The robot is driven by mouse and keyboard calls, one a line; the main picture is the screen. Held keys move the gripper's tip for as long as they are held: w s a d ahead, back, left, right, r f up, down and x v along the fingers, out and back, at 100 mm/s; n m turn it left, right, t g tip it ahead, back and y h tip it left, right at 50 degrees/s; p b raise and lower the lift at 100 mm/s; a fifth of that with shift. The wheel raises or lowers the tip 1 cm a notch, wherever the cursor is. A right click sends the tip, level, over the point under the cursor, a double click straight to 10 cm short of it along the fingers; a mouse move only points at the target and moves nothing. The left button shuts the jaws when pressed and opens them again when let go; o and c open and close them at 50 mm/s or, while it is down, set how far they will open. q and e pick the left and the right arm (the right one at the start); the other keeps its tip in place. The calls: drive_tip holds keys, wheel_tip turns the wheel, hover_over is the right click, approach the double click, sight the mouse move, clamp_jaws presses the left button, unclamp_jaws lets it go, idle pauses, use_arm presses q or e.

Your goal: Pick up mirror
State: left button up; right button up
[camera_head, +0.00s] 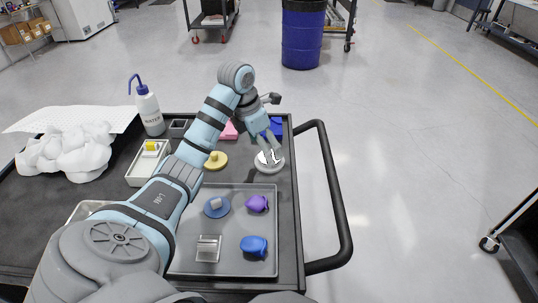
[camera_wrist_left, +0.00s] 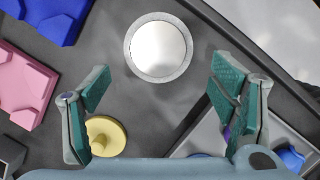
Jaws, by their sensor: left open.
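The round mirror (camera_head: 262,168) has a pale, shiny face and a grey rim, and lies flat on the dark cart top near its right edge. In the left wrist view the whole mirror (camera_wrist_left: 158,47) shows at the top centre, beyond the fingertips. My left gripper (camera_head: 270,150) is over the mirror in the head view and partly covers it. In the wrist view the left gripper (camera_wrist_left: 160,75) has its green-padded fingers wide apart, with nothing between them. It appears apart from the mirror. My right gripper is not in view.
A yellow knobbed disc (camera_wrist_left: 105,136) lies near the left finger. Pink (camera_wrist_left: 22,85) and blue (camera_wrist_left: 45,18) blocks lie to the left. A grey tray (camera_head: 240,267) holds purple and blue pieces. A water bottle (camera_head: 149,110) stands at the back; a black handle (camera_head: 341,215) edges the cart.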

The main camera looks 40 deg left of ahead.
use_arm(q)
drive_tip(key=w+f, duration=0.1)
drive_tip(key=f, duration=0.1)
drive_tip(key=w+f, duration=0.1)
drive_tip(key=shift+w+d+f, duration=0.1)
drive_tip(key=shift+d+f, duration=0.05)
drive_tip(key=shift+f, duration=0.45)
drive_tip(key=shift+s+r, duration=0.15)
drive_tip(key=shift+s, duration=0.15)
drive_tip(key=shift+c, duration=1.4)
drive_tip(key=shift+w, duration=0.1)
drive_tip(key=c, duration=1)
drive_tip(key=shift+c, duration=0.4)
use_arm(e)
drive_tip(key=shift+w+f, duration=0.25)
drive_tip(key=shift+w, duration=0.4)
use_arm(q)
drive_tip(key=shift+r, duration=0.1)
